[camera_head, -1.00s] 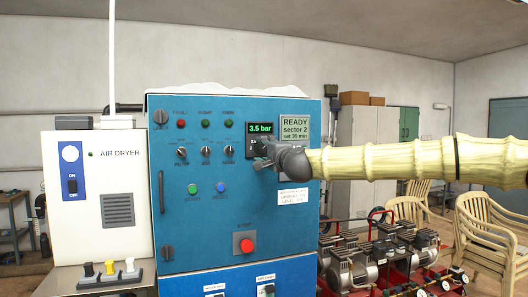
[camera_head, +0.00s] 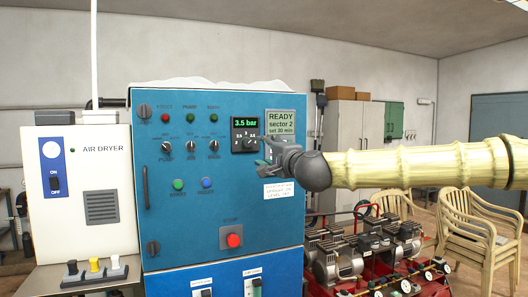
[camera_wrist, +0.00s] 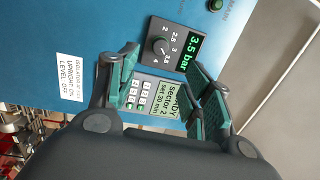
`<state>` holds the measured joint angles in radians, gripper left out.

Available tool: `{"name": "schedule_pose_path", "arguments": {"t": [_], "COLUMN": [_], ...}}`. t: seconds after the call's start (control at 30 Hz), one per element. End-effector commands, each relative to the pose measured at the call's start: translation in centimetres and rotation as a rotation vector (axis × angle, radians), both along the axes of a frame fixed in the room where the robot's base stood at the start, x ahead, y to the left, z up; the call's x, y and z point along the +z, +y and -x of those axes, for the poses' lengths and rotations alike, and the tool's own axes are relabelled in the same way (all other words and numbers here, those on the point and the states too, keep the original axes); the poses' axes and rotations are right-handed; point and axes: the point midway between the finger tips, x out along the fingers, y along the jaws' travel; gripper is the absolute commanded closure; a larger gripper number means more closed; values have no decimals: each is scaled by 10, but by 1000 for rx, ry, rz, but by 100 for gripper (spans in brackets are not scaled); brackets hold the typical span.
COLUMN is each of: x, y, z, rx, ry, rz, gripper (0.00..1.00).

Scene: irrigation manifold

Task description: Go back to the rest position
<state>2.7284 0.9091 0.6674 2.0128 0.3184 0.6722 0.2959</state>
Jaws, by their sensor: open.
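My gripper (camera_head: 268,150) is in front of the upper right of a blue control panel (camera_head: 220,170), with my pale yellow-sleeved arm coming in from the right. In the wrist view my gripper (camera_wrist: 163,88) is open, its teal-padded fingers apart and nothing between them. The black pressure knob (camera_wrist: 160,47) with its green 3.5 bar display (camera_wrist: 193,52) lies beyond the fingertips. A keypad display (camera_wrist: 172,100) reading "READY sector 2" shows between the fingers. I cannot tell whether a fingertip touches the panel.
A white air dryer (camera_head: 100,160) stands left of the panel. A red emergency button (camera_head: 233,240) is low on the panel. Red-framed compressors (camera_head: 370,250) and stacked chairs (camera_head: 475,225) are at the right. Grey cabinets (camera_head: 352,130) stand behind.

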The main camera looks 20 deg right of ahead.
Motion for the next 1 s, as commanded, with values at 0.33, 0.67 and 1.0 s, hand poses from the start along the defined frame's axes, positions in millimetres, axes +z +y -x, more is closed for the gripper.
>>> {"name": "schedule_pose_path", "arguments": {"t": [0.33,0.67,1.0], "x": [0,-73,-263], "y": [0,27,80], "z": [0,-13,-12], "rx": [0,24,108], "ry": [0,89,308], "rz": [0,95,336], "gripper": [50,50,50]}}
